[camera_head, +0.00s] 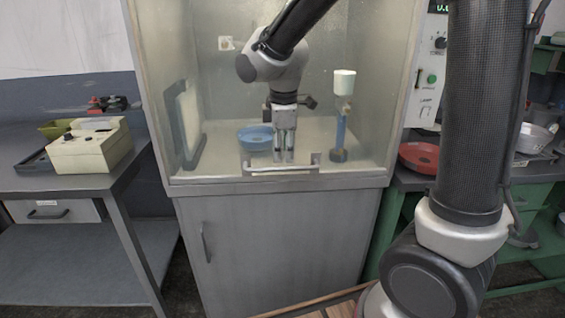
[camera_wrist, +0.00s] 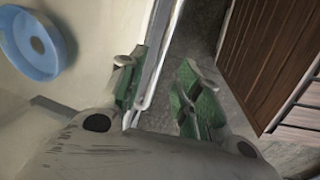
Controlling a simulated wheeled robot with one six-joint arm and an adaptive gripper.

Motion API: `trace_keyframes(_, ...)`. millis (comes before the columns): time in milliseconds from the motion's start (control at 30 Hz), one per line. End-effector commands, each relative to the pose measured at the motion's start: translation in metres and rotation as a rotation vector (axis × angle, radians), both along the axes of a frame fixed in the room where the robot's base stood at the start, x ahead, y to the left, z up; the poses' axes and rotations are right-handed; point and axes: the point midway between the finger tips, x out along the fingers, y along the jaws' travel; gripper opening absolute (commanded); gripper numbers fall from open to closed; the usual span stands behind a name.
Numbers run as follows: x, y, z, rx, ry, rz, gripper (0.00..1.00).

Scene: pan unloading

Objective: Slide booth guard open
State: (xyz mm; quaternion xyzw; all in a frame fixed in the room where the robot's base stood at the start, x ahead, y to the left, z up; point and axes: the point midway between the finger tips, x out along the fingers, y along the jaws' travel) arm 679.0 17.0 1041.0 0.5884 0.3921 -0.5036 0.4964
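The booth (camera_head: 281,186) stands on a grey cabinet, and its clear guard seems to cover the front. A pale bar handle (camera_head: 258,169) runs level along the guard's lower edge. My gripper (camera_head: 284,158) points down at the middle of this handle. In the wrist view, my gripper (camera_wrist: 160,84) has its green-padded fingers apart. The pale handle bar (camera_wrist: 151,92) runs between them, nearer the left finger, with a gap to the right finger. I cannot tell whether the left finger touches it.
Inside the booth are a blue bowl (camera_head: 255,138), a white cup on a blue stand (camera_head: 341,130) and a dark-framed panel (camera_head: 186,125). A bench with a beige box (camera_head: 90,150) stands left. A red pan (camera_head: 419,157) lies on the right bench.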

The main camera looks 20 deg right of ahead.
Motion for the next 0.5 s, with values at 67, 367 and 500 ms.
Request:
trace_keyframes(67,0.002,-0.001,-0.015,-0.003,0.005,-0.002,0.34)
trace_keyframes(367,0.008,-0.002,-0.046,0.000,0.001,-0.003,0.34)
trace_keyframes(500,0.009,-0.002,-0.047,0.000,0.000,-0.003,0.34)
